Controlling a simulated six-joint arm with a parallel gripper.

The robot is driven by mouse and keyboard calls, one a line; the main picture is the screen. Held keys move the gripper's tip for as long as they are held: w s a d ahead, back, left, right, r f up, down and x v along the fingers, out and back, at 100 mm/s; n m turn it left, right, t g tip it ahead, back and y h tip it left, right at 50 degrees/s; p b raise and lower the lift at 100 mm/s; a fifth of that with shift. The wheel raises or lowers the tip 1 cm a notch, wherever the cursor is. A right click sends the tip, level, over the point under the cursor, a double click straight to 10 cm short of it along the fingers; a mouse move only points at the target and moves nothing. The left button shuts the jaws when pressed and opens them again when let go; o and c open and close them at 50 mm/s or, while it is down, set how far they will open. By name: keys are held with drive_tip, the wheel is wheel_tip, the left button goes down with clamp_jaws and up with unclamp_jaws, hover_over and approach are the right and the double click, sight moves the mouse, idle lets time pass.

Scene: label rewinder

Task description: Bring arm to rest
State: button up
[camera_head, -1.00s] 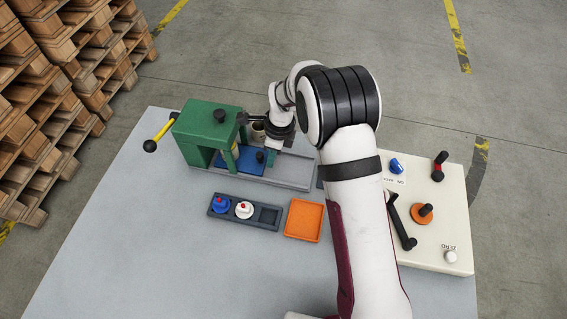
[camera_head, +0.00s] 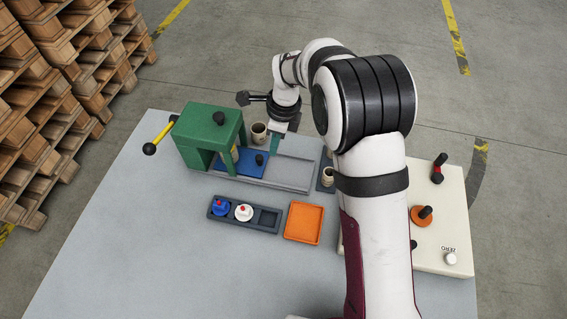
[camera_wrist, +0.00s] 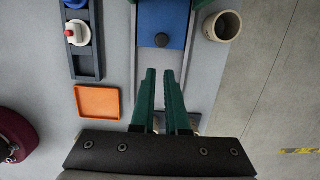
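My gripper (camera_head: 274,143) hangs above the back edge of the grey rail of the green machine (camera_head: 209,130), to the right of its frame. In the wrist view its two green fingers (camera_wrist: 159,72) stand a narrow gap apart with nothing between them. The blue sliding plate (camera_wrist: 163,22) with a dark knob lies on the rail beyond the fingertips. A yellow-and-black lever (camera_head: 160,138) sticks out of the machine's left side. My forearm covers part of the cream control panel (camera_head: 443,205).
A tan cup (camera_head: 259,133) stands behind the rail, another (camera_head: 327,176) on a dark holder at its right end. A dark tray (camera_head: 266,219) holds a blue and a white piece. An orange tray (camera_head: 304,222) lies beside it. Pallets (camera_head: 60,80) are stacked at left.

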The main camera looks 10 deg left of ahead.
drive_tip(key=shift+r, duration=0.1)
drive_tip(key=s+d+r+n, duration=0.5)
drive_tip(key=s+d+r, duration=0.3)
drive_tip(key=d+r, duration=0.3)
drive_tip(key=s+d+n, duration=0.3)
drive_tip(key=s+d, duration=0.1)
drive_tip(key=s, duration=0.6)
drive_tip(key=s+d+r+n, duration=0.1)
drive_tip(key=s+d+n, duration=0.3)
drive_tip(key=s, duration=0.6)
drive_tip(key=shift+r, duration=0.15)
drive_tip(key=shift+d, duration=0.1)
